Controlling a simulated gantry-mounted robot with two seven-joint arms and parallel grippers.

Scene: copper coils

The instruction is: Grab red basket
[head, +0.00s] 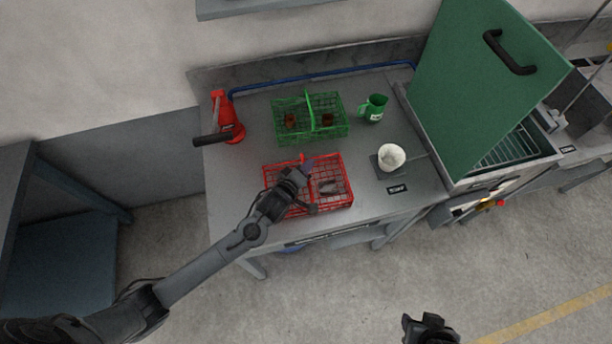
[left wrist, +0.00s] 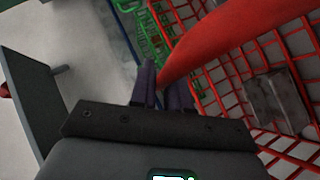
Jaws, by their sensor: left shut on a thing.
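The red wire basket (head: 343,190) stands on the grey table near its front edge. A greyish piece lies inside it. My left gripper (head: 305,172) is over the left part of the basket, shut on its red handle. In the left wrist view the thick red handle (left wrist: 225,38) runs up to the dark fingers (left wrist: 162,88), with the red mesh below and to the right. The arm hides part of the basket's left side. My right gripper (head: 430,328) is at the bottom of the head view, away from the table; its jaws are unclear.
A green wire basket (head: 339,131) with brown pieces stands just behind. A green mug (head: 374,108), a white cup (head: 391,156) on a dark plate and a red bottle-like container (head: 226,115) are also on the table. A machine with a raised green lid (head: 480,85) stands at the right.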

